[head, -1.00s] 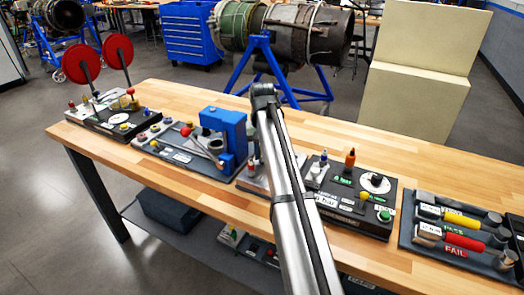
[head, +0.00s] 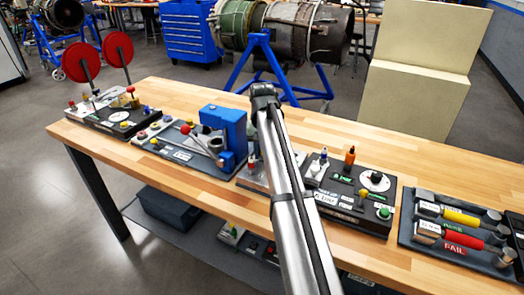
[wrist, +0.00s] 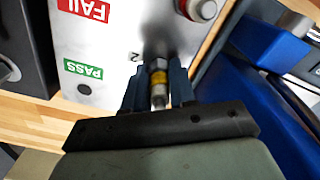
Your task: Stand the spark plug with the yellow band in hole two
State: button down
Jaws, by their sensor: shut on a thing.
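The spark plug with the yellow band (wrist: 159,78) is between the fingers of my gripper (wrist: 158,92) in the wrist view. My gripper is shut on it. The plug is over a pale metal plate (wrist: 112,38) beside a printed "2" (wrist: 134,56). Its far end is in shadow at the plate, so I cannot tell whether it is inside hole two or just above it. The hole itself is hidden. In the head view my arm covers the gripper and most of the plate (head: 250,181).
The plate carries FAIL (wrist: 84,9) and PASS (wrist: 83,70) labels and a red-ringed part (wrist: 202,9). A blue block fixture (head: 232,128) stands close on the left in the head view. A dark panel with knobs (head: 350,203) is on the right. The rear bench top is clear.

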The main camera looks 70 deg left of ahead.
jog(key=shift+d+f, duration=0.15)
jog(key=shift+f, duration=0.3)
jog(key=c, duration=1.3)
grip_release()
jog(key=shift+c, duration=0.2)
jog(key=o, duration=0.5)
jog(key=shift+r, duration=0.1)
jog(key=shift+o, duration=0.7)
jog(key=shift+r, duration=0.15)
jog(key=shift+r, duration=3.45)
